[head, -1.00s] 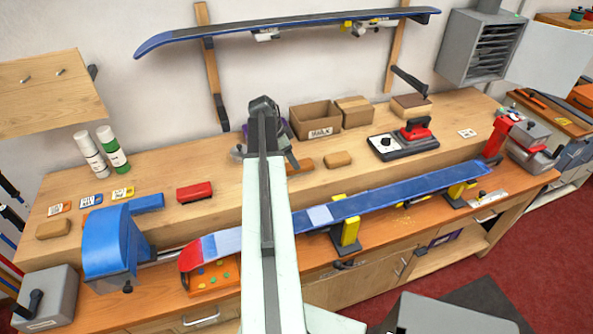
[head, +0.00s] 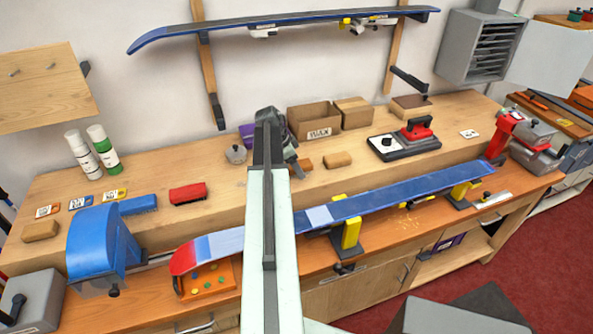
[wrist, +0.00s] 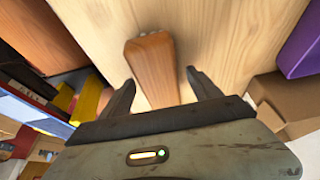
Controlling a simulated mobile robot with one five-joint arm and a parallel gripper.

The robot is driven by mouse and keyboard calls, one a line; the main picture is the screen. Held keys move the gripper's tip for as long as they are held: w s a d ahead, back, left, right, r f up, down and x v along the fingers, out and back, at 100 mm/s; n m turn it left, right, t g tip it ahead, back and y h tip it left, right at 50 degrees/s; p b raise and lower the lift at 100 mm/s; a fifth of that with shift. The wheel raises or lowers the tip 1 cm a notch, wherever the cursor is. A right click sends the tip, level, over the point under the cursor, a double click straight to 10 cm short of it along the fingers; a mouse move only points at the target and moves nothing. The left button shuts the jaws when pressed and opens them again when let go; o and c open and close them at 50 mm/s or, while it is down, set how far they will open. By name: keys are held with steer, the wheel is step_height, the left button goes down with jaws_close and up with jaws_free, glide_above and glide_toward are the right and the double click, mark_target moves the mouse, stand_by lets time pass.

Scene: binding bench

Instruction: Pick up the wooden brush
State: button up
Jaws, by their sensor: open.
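The wooden brush (wrist: 152,68) is a reddish-brown wooden block in the wrist view, lying on the pale bench top, with small whitish tufts at its far end. It lies between the two fingers of my gripper (wrist: 157,88), with the near end close to the palm. The fingers are apart, with a gap on both sides. In the head view a brown piece that seems to be the brush (head: 304,163) shows just right of my gripper (head: 275,155), most of it hidden behind my arm. The fingertips are not clear there.
A tan block (head: 338,160) lies close by on the right. A blue ski (head: 400,197) on yellow supports lies in front.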

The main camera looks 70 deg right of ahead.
steer(key=shift+f, duration=0.2)
stand_by(0.3)
jaws_close()
step_height(320, 180, up, 11)
steer(key=p, duration=1)
steer(key=shift+f, duration=0.2)
